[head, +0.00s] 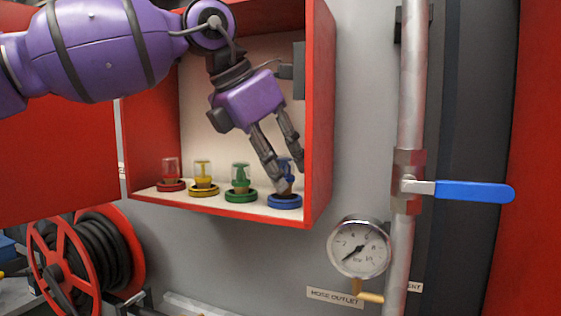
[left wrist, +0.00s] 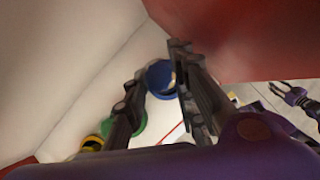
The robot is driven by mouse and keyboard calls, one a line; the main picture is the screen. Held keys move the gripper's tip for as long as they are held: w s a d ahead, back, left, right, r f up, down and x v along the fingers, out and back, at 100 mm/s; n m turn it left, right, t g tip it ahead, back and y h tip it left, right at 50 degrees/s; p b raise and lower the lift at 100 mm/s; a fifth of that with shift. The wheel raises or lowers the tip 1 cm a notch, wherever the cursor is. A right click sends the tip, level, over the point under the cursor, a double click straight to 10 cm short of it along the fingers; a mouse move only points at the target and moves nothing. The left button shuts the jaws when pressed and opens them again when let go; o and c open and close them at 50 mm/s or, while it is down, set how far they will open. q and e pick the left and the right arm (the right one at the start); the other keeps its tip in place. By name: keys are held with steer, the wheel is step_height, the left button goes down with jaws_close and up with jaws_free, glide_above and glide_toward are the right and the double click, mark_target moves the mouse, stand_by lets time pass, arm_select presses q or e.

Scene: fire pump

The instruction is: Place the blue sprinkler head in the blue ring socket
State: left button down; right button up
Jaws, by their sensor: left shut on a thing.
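My left gripper (head: 288,177) reaches down into the red cabinet, shut on the blue sprinkler head (head: 286,184), which its fingers partly hide. The head is upright, directly over the blue ring socket (head: 285,203) at the right end of the cabinet floor. I cannot tell whether it is seated in the ring or just above it. In the left wrist view, the blue ring (left wrist: 158,76) shows between the fingers, and the head is hard to make out. My right gripper (left wrist: 286,92) is open and empty, away over the floor in that view.
Red (head: 170,173), yellow (head: 203,175) and green (head: 240,178) sprinkler heads stand in matching rings left of the blue one. The cabinet's right wall (head: 319,120) is close to my gripper. A gauge (head: 359,246) and blue-handled valve (head: 472,191) are outside, right.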

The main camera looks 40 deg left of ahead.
arm_select(q)
steer(key=shift+f, duration=0.35)
steer(key=c, duration=1.5)
jaws_free()
steer(key=shift+o, duration=0.2)
steer(key=shift+r, duration=0.25)
steer(key=v, duration=0.8)
steer(key=shift+w+r, duration=0.15)
